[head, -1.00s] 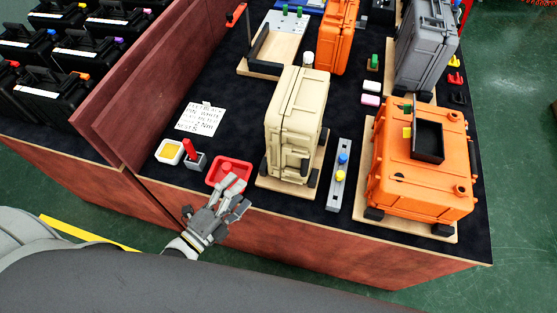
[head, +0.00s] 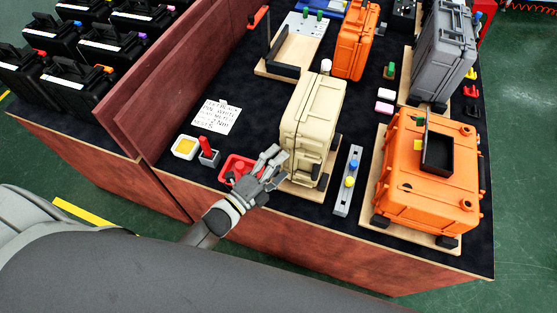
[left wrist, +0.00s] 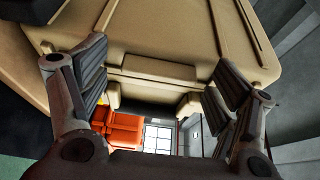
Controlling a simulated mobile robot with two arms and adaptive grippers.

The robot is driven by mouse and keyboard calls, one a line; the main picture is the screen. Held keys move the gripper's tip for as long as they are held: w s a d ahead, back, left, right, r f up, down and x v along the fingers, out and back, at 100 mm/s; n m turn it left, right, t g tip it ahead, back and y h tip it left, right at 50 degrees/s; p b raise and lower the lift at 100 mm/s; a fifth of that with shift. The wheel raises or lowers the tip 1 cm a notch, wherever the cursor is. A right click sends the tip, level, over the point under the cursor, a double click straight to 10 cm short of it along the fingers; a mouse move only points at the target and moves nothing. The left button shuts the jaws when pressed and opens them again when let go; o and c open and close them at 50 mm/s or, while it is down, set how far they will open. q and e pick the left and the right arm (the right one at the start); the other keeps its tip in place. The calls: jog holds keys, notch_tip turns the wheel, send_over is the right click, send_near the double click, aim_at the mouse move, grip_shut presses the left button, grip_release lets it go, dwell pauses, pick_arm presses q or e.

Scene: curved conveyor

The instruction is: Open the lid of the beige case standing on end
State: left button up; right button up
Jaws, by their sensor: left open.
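The beige case (head: 312,112) stands on end on a wooden board (head: 301,192) near the front edge of the table, with its lid shut. My left gripper (head: 276,166) is at the near left side of the case, low down. In the left wrist view the case (left wrist: 165,50) fills the upper part, with a latch or handle part (left wrist: 150,68) between the two spread fingers. My left gripper (left wrist: 160,98) is open there, and I cannot tell whether a finger touches the case. My right gripper is not in view.
A red tray (head: 232,170) lies beside my left gripper, partly hidden. A grey strip with blue and yellow knobs (head: 347,182) and an orange case (head: 425,180) stand to the right. A white note (head: 217,116) lies left of the beige case.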

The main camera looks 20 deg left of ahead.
pick_arm(q)
jog(key=shift+w+d, duration=0.1)
jog(key=shift+w, duration=0.05)
jog(key=shift+r, duration=0.1)
jog(key=c, duration=1.5)
jog(key=shift+o, duration=0.2)
jog(key=shift+w+a+m+g+h, duration=0.1)
jog(key=shift+a+m+g+h, duration=0.3)
jog(key=shift+a, duration=0.45)
jog(key=shift+m+h, duration=0.4)
jog(key=shift+h, duration=0.3)
jog(key=w+a+b, duration=0.1)
jog(key=a, duration=0.2)
jog(key=w+a+b, duration=0.1)
jog(key=a, duration=0.2)
jog(key=w+a+b, duration=0.1)
jog(key=w+a, duration=0.1)
jog(key=a, duration=0.1)
jog(key=shift+r, duration=0.15)
jog(key=c, duration=0.4)
jog(key=o, duration=0.7)
jog(key=shift+d, duration=0.2)
jog(key=o, duration=1.2)
jog(key=shift+w+d+f, duration=0.2)
jog(key=shift+w, duration=0.05)
jog(key=shift+c, duration=0.2)
jog(key=shift+s+a, duration=0.15)
